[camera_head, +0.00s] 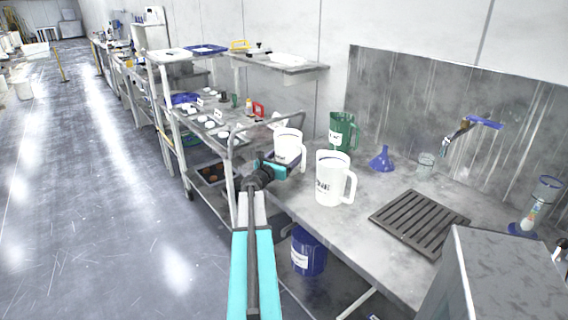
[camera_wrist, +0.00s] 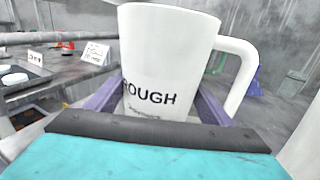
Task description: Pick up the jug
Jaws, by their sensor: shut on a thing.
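A white jug (camera_head: 288,146) with its handle to the right is at the left end of the steel bench in the head view. My gripper (camera_head: 277,168) is shut on its lower body, and my wrist hides part of its base. In the wrist view the same jug (camera_wrist: 168,60) looks upright, with dark lettering that reads "ROUGH" in part. The purple fingers (camera_wrist: 160,108) press on it from both sides. I cannot tell whether its base touches the bench. A second white jug (camera_head: 330,180) stands just right of it, and a green jug (camera_head: 343,130) stands behind.
A blue jug (camera_head: 307,252) is below the bench. A cart (camera_head: 216,140) with small items stands close on the left. Open floor lies further left.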

